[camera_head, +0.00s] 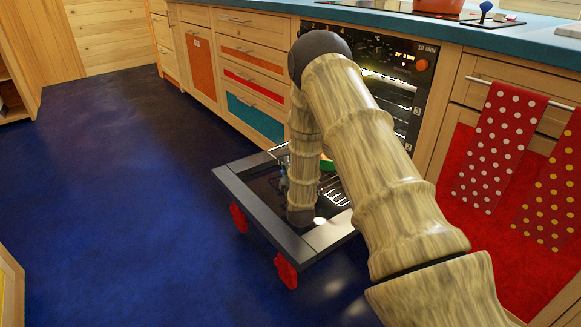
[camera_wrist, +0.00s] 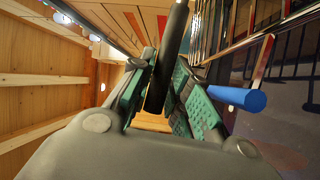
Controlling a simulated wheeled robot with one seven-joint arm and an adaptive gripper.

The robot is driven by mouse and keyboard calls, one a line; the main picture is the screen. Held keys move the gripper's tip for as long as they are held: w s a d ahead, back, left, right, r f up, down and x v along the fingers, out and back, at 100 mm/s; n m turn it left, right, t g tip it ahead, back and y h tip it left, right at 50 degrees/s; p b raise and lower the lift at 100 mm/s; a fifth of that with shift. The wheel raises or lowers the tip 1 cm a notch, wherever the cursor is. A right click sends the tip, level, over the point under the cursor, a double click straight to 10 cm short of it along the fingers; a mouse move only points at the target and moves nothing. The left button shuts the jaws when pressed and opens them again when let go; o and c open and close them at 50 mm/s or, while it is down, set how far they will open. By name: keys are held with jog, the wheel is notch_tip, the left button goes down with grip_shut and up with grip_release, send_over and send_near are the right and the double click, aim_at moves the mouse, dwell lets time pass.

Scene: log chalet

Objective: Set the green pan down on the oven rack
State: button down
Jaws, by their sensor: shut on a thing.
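The green pan shows in the head view only as a small green strip (camera_head: 327,165) beside my arm, at the oven opening. Most of it is hidden by my arm. In the wrist view a dark bar, which looks like the pan's handle (camera_wrist: 168,62), runs between the teal pads of my gripper (camera_wrist: 157,95), which is shut on it. The oven rack (camera_head: 334,192) shows as pale wires low in front of the oven, partly behind my arm. Wires also show at the upper right of the wrist view (camera_wrist: 238,38). I cannot tell whether the pan touches the rack.
The oven door (camera_head: 262,212) is folded down, with red knobs (camera_head: 286,270) on its outer edge. Drawers (camera_head: 250,90) stand left of the oven, and dotted red towels (camera_head: 497,147) hang to its right. A blue rod (camera_wrist: 237,97) lies right of my gripper. The blue floor (camera_head: 110,190) is clear.

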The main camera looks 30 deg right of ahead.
jog(key=shift+f, duration=0.2)
dwell(0.4)
jog(key=c, duration=1.3)
grip_release()
jog(key=shift+o, duration=0.2)
jog(key=shift+f, duration=0.1)
jog(key=v, duration=1.2)
